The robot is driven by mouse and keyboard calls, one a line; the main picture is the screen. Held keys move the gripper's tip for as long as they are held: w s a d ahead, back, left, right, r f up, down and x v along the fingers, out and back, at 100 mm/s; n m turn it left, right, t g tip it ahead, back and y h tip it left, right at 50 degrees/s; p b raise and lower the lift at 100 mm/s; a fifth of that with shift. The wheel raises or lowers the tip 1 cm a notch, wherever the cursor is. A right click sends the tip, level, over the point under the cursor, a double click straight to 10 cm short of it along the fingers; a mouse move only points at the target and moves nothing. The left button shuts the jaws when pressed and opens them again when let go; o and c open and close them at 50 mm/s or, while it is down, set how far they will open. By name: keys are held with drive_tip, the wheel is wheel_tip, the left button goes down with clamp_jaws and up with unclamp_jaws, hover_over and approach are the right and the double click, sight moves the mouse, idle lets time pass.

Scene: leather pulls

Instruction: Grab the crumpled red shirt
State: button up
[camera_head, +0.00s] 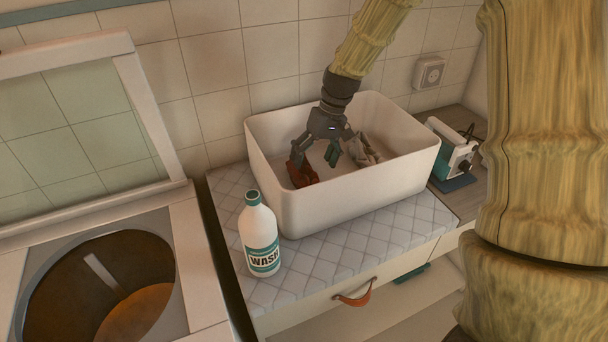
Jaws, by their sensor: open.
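The crumpled red shirt (303,174) lies at the left end inside a white tub (340,205). My gripper (326,155) reaches down into the tub from above with its fingers spread. Its left finger is over or against the top of the shirt; I cannot tell if they touch. Its right finger is near a crumpled grey cloth (368,148) on the right. The shirt's upper part is partly hidden by the left finger.
A white WASH bottle (259,238) stands on the quilted counter mat (340,257) at the tub's front left. A teal and white device (453,152) stands right of the tub. An open top-loading washer (100,285) is at left. A tiled wall is close behind.

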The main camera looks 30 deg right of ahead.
sight(308, 173)
drive_tip(key=shift+w+p+x, duration=0.2)
drive_tip(key=shift+p+x, duration=0.55)
drive_tip(key=shift+x, duration=1.95)
drive_tip(key=c, duration=1.2)
